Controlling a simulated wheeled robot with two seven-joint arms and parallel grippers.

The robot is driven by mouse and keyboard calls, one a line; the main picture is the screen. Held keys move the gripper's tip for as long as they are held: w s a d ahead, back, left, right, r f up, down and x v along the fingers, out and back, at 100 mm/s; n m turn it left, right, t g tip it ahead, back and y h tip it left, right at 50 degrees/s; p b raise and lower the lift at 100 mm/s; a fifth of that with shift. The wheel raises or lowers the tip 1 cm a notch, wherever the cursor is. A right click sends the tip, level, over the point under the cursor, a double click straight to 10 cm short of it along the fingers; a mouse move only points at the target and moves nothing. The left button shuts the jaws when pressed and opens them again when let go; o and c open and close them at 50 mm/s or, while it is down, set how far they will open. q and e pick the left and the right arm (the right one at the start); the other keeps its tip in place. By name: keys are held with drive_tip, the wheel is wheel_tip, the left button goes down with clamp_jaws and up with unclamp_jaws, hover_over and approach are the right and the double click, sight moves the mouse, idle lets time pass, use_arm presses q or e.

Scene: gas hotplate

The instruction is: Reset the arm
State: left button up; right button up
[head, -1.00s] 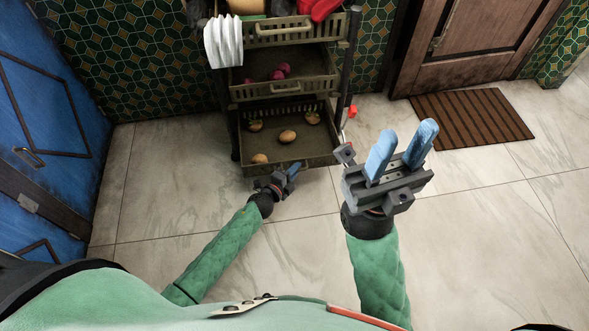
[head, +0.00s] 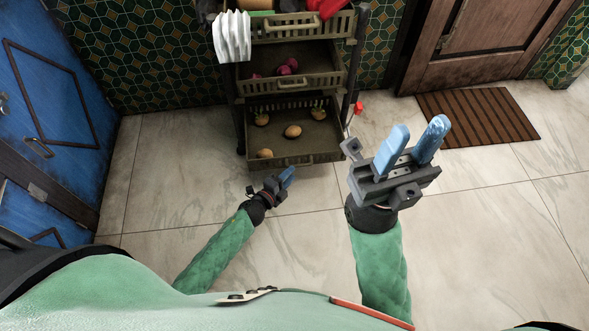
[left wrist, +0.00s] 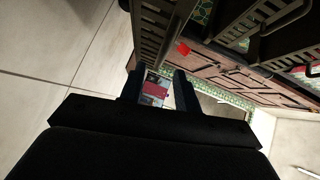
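My left gripper (head: 286,178) is in front of the lowest drawer of a rack, a little below its front edge in the head view, with nothing in it. My right gripper (head: 412,142) is raised at the centre right of the head view.
The lowest drawer (head: 297,161) holds several round onion- or potato-like items. The middle drawer (head: 292,80) holds pinkish-red vegetables. A blue door (head: 45,100) stands at left, a brown door (head: 480,40) and striped mat (head: 478,117) at right. A small red object (head: 358,108) lies by the rack.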

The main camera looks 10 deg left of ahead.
use_arm(q)
drive_tip(key=shift+s+a+r, duration=0.1)
drive_tip(key=shift+s+a, duration=0.25)
drive_tip(key=shift+s, duration=0.25)
